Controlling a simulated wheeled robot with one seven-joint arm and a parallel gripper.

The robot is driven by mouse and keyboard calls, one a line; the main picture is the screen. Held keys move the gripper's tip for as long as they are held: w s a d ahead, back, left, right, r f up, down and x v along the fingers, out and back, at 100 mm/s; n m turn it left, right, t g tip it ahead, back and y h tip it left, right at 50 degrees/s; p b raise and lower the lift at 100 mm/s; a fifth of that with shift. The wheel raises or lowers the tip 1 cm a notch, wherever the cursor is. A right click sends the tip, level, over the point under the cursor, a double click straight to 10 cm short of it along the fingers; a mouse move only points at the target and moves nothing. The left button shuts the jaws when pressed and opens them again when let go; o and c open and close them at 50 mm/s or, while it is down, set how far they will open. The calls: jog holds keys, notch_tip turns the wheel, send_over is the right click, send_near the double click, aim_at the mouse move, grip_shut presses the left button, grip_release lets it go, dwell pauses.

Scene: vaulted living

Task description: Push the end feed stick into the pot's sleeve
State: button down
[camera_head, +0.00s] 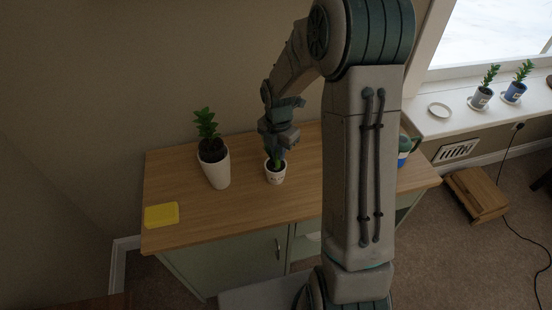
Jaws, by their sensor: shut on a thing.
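My gripper (278,146) points down at the back middle of the wooden cabinet top, right above a small white pot (275,176) with a green plant. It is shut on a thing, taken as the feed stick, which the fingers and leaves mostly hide. A bluish bit shows beside the leaves below the fingers, too small to make out. The pot stands upright. Its sleeve and any contact between stick and pot cannot be made out. A taller white pot (215,170) with a leafy plant stands to the left.
A yellow flat piece (162,214) lies at the left front of the cabinet top (240,205). A teal and blue vessel (405,148) is partly hidden behind my arm. The front middle of the top is clear.

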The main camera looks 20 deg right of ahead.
aim_at(277, 167)
jog(key=shift+a+f, duration=0.25)
jog(key=shift+f, duration=0.25)
jog(key=shift+f+p, duration=0.35)
jog(key=shift+f, duration=1.3)
jog(key=shift+f, duration=0.1)
jog(key=shift+f, duration=0.15)
jog(key=c, duration=1.4)
grip_release()
jog(key=shift+c, duration=0.2)
jog(key=shift+r, duration=0.2)
